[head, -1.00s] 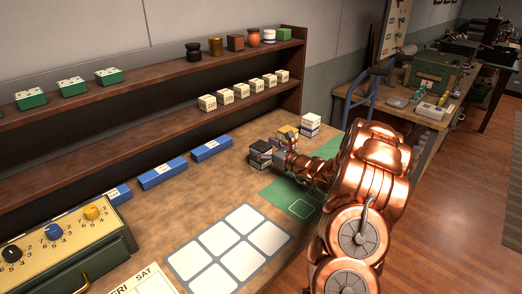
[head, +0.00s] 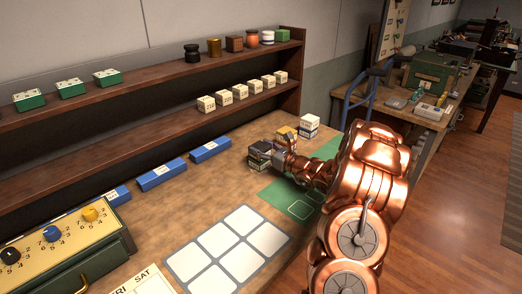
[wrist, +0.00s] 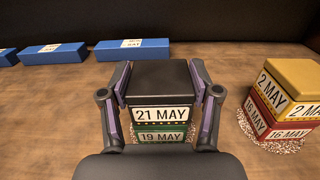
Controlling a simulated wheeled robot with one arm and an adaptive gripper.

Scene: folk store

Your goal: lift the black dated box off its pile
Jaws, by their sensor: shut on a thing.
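The black box (wrist: 160,84) carries a white label reading "21 MAY" in the wrist view. It sits directly over a green box (wrist: 160,137) labelled "19 MAY", and I see no clear gap between them. My gripper (wrist: 161,92) has one finger on each side of the black box and is shut on it. In the head view the pile's black box (head: 260,148) is at the far end of the bench, partly hidden by my gripper. The base of the pile is mostly hidden by the gripper.
To the right stands a pile with a yellow box (wrist: 289,80) labelled "2 MAY" over a red box (wrist: 272,119) labelled "16 MAY". A white box pile (head: 309,126) stands behind. Blue blocks (wrist: 132,49) line the back. A green mat (head: 285,192) lies in front.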

